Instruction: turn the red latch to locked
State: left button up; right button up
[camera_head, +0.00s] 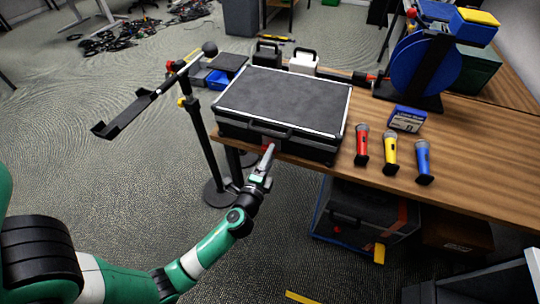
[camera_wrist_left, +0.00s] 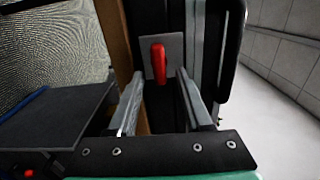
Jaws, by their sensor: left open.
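A black case with silver edges (camera_head: 283,98) lies closed on the wooden table. The red latch (camera_wrist_left: 158,62) sits on a small grey plate (camera_wrist_left: 174,52) on its front side; in the left wrist view it runs along the length of the picture. Only a speck of its red shows in the head view, behind my fingers. My left gripper (camera_head: 268,158) is at the case's front left edge. In the left wrist view its fingers (camera_wrist_left: 160,80) are open, one on each side of the latch, with gaps to it. My right gripper is not in view.
A black stand with a tray (camera_head: 125,117) rises left of my left gripper. A large blue reel (camera_head: 420,65) stands at the back right. Another dark case (camera_head: 362,215) is below the table.

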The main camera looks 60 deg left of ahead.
pick_arm(q)
jog(key=v, duration=1.1)
jog(key=shift+s+d, duration=0.15)
